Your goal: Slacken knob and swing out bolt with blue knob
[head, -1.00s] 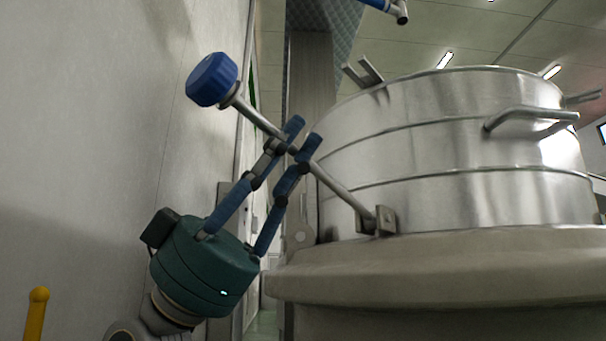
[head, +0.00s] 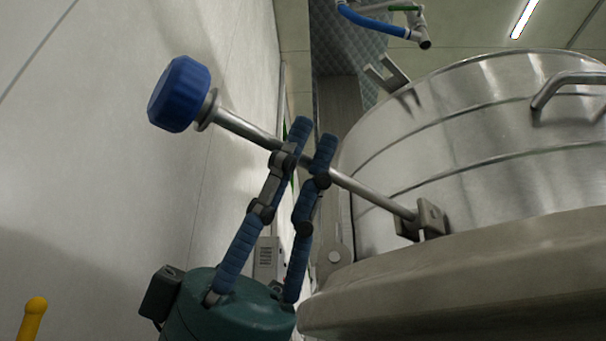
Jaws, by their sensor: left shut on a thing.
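The swing bolt (head: 370,195) is a steel rod with a blue knob (head: 180,94) and a washer at its outer end. It slopes up and left, away from the steel vessel (head: 460,120). Its lower end sits in a hinge bracket (head: 432,219) on the vessel's rim ledge. My left gripper (head: 312,150), with a green body and blue fingers, is shut on the rod about midway along it. The knob stands clear of the fingers. An empty forked lug (head: 386,74) sticks out from the lid's upper edge. My right gripper is not in view.
A pale wall (head: 90,150) stands close on the left, near the knob. A yellow rounded post (head: 32,318) is at the lower left. A lid handle (head: 568,86) juts out at the right. A blue pipe (head: 372,24) hangs above.

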